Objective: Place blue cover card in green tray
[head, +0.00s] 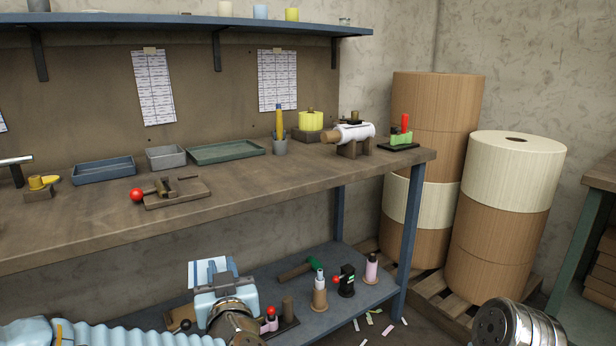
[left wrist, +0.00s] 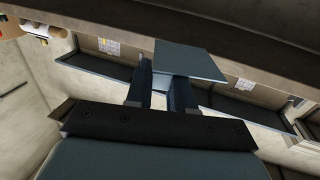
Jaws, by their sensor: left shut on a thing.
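The green tray (head: 228,152) lies flat and empty on the wooden workbench, toward the back. My left gripper (head: 218,268) is low in front of the bench, below the benchtop in the picture. It is shut on a flat pale blue card (head: 201,274), which I take to be the blue cover card. In the left wrist view the card (left wrist: 189,60) sticks out beyond the fingers (left wrist: 165,88), tilted. The fingers hide part of the card in the head view. My right gripper is not in view.
A blue tray (head: 103,170) and a grey tray (head: 166,158) stand left of the green one. A red-knobbed wooden fixture (head: 175,192) lies in front. The benchtop (head: 260,185) right of the fixture is clear.

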